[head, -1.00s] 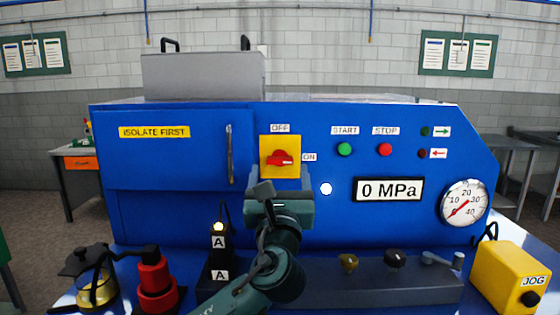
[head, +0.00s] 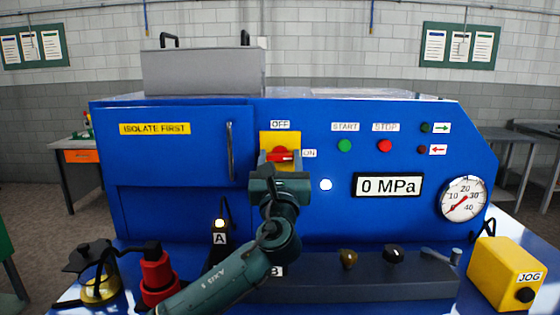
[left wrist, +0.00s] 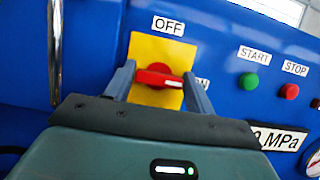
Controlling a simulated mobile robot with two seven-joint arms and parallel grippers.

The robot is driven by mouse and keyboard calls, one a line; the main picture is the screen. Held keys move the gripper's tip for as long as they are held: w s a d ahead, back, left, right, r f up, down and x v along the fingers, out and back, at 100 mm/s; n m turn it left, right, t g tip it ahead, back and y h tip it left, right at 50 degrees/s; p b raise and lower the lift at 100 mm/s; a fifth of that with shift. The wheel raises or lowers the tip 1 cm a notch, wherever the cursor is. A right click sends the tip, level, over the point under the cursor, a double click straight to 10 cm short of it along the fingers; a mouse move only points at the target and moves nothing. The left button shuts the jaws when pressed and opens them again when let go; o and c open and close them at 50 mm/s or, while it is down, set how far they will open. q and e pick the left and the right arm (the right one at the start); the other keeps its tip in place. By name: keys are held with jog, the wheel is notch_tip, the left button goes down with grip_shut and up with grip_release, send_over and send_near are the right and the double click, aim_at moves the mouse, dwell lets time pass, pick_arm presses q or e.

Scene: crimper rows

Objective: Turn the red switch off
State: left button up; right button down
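The red switch (head: 281,154) is a rotary handle on a yellow plate (head: 266,139) on the blue machine front. OFF is labelled above it and ON to its right. Its handle lies roughly level, toward ON. In the left wrist view the red switch (left wrist: 159,76) shows between the two fingers. My left gripper (head: 280,159) is open, its fingers reaching to the plate on either side of the handle. I cannot tell whether they touch it. My right gripper is not in view.
A vertical door handle (head: 230,150) is left of the plate. Green START (head: 345,145) and red STOP (head: 385,146) buttons are to the right, above a 0 MPa display (head: 387,186). A red plunger-like part (head: 157,271) and a yellow JOG box (head: 504,272) stand below.

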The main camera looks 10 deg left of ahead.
pick_arm(q)
jog(key=c, duration=0.5)
